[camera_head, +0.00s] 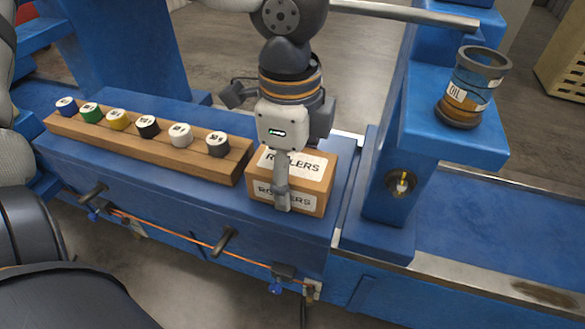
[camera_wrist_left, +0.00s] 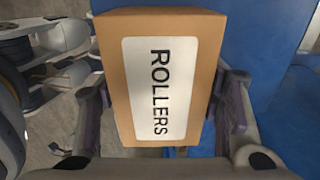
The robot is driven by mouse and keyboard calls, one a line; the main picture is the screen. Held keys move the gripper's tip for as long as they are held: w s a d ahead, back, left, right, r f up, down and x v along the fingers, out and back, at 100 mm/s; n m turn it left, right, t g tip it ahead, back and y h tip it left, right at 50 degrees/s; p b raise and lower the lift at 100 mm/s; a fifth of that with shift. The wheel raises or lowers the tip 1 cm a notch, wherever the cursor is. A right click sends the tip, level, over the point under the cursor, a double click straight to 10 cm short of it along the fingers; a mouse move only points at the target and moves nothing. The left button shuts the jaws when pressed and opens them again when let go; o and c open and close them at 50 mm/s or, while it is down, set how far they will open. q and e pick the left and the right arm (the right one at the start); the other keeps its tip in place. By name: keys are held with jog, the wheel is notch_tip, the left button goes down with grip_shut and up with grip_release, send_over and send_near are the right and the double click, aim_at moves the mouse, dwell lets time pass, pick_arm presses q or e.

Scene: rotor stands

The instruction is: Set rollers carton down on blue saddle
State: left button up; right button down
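The rollers carton (camera_head: 318,172) is a brown box with white ROLLERS labels on its top and front. It is at the right end of a long blue block (camera_head: 196,205), which I take for the blue saddle. It looks upright and low at the block's top; I cannot tell whether it touches. My left gripper (camera_head: 283,182) is over it, with one finger down its front face and the other hidden. In the left wrist view the carton (camera_wrist_left: 162,80) fills the space between the fingers, which are against its two sides. My right gripper is not in view.
A wooden rack (camera_head: 160,139) with several coloured-top rollers stands left of the carton. A blue upright (camera_head: 392,208) stands close on the right, with an OIL tin (camera_head: 470,88) on its ledge. Handles (camera_head: 226,238) and an orange cord stick out along the block's front.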

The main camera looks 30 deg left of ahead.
pick_arm(q)
jog(key=shift+o, duration=1.4)
notch_tip(320, 180, up, 12)
jog(key=shift+s+r, duration=0.1)
jog(key=shift+r, duration=0.1)
